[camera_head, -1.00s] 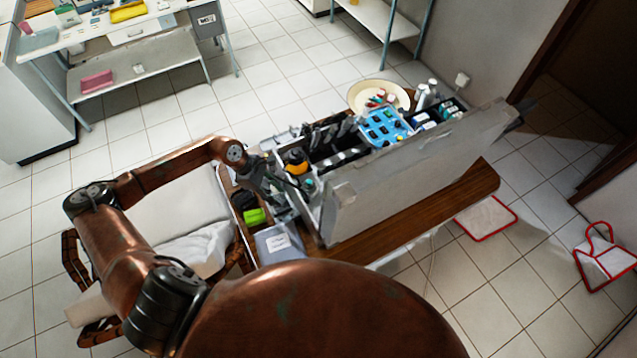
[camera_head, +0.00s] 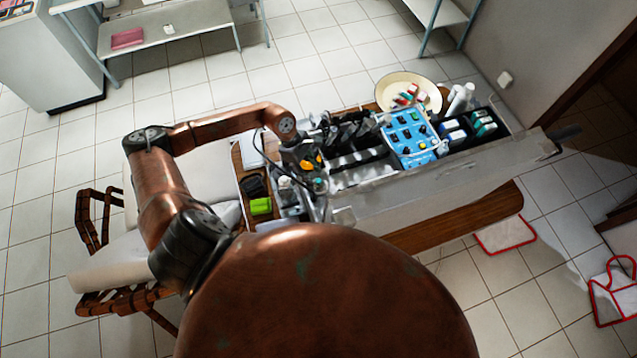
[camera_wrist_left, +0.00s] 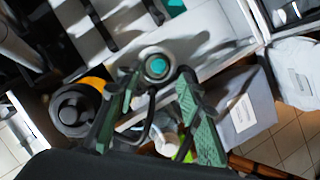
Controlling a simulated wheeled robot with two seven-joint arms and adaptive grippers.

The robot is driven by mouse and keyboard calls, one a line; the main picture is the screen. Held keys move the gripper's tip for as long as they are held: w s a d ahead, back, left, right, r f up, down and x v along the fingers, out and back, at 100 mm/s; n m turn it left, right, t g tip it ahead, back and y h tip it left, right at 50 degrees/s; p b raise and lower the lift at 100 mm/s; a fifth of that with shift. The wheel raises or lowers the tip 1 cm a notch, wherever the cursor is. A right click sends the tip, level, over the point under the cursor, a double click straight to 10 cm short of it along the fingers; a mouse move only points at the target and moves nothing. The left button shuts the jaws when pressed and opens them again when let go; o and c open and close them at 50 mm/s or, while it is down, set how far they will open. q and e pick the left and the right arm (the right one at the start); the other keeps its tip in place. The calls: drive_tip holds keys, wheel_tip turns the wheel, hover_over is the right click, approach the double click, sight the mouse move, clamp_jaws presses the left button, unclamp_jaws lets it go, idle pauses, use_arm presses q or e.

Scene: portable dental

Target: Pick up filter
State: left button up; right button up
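My left gripper (camera_wrist_left: 158,84) is open, its two green fingers pointing into an open equipment case. A round metal-rimmed piece with a teal centre (camera_wrist_left: 157,66) lies just ahead, between the fingertips as seen in the left wrist view. It may be the filter, but I cannot tell for sure. Nothing is visibly gripped. In the head view, my left gripper (camera_head: 308,182) is over the left end of the case (camera_head: 440,185), close to an orange and black part. That part shows as a black round knob (camera_wrist_left: 74,108) left of the fingers in the wrist view. My right gripper is not in view.
A blue control panel (camera_head: 408,138) and bottles (camera_head: 461,100) fill the case's right part. A cream bowl (camera_head: 425,88) stands behind it. A grey box (camera_wrist_left: 242,104) is right of the fingers.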

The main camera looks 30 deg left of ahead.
sight(318, 180)
use_arm(q)
drive_tip(key=shift+w+d+f+p, duration=0.25)
drive_tip(key=shift+d+f, duration=0.1)
drive_tip(key=shift+f, duration=0.25)
drive_tip(key=shift+w+d+f+p, duration=0.1)
drive_tip(key=shift+d+f+p, duration=0.1)
drive_tip(key=shift+d+f, duration=0.25)
drive_tip(key=shift+s+f, duration=0.1)
drive_tip(key=shift+f, duration=0.65)
drive_tip(key=c, duration=0.7)
clamp_jaws()
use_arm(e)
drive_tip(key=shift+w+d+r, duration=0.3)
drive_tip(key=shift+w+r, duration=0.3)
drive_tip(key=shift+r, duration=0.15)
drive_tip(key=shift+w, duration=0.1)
